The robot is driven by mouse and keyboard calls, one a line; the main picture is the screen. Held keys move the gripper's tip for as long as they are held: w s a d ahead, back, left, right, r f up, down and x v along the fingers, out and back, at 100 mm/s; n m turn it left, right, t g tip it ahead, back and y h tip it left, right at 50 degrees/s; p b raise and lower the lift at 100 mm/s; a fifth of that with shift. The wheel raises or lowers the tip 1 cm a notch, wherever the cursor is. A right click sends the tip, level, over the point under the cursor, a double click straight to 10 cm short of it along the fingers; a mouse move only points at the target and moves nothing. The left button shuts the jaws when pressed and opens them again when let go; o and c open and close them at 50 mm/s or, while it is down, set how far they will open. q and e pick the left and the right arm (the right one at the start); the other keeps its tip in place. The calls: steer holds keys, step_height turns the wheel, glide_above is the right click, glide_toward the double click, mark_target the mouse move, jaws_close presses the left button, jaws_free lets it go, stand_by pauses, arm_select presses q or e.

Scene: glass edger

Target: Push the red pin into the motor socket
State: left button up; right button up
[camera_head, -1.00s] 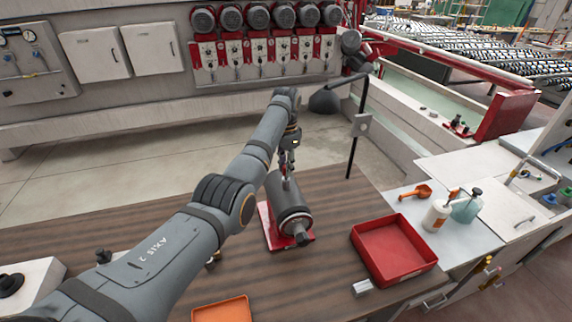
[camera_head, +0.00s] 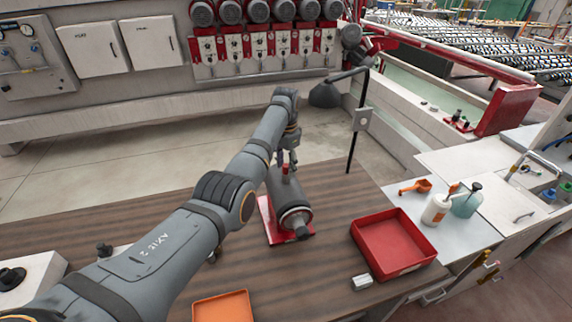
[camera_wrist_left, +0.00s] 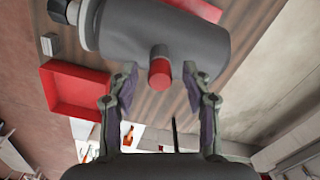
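The dark grey motor (camera_head: 289,191) lies on a red base (camera_head: 266,222) on the wooden table. The red pin (camera_head: 285,168) stands up from the motor's top. In the left wrist view, the red pin (camera_wrist_left: 160,72) shows at the end of a short grey collar on the motor (camera_wrist_left: 165,28). How deep the pin sits is hidden. My left gripper (camera_head: 287,158) is above the motor. Its two fingers are spread apart on either side of the pin in the left wrist view (camera_wrist_left: 158,92), with a gap to it on both sides. My right gripper is not in view.
A red tray (camera_head: 392,247) stands right of the motor, with a small metal block (camera_head: 362,282) in front. An orange tray (camera_head: 222,307) lies at the near edge. A thin black post (camera_head: 356,130) rises behind right. Bottles (camera_head: 437,208) stand on the right counter.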

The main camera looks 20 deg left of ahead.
arm_select(q)
step_height(320, 180, up, 12)
stand_by(0.6)
stand_by(0.4)
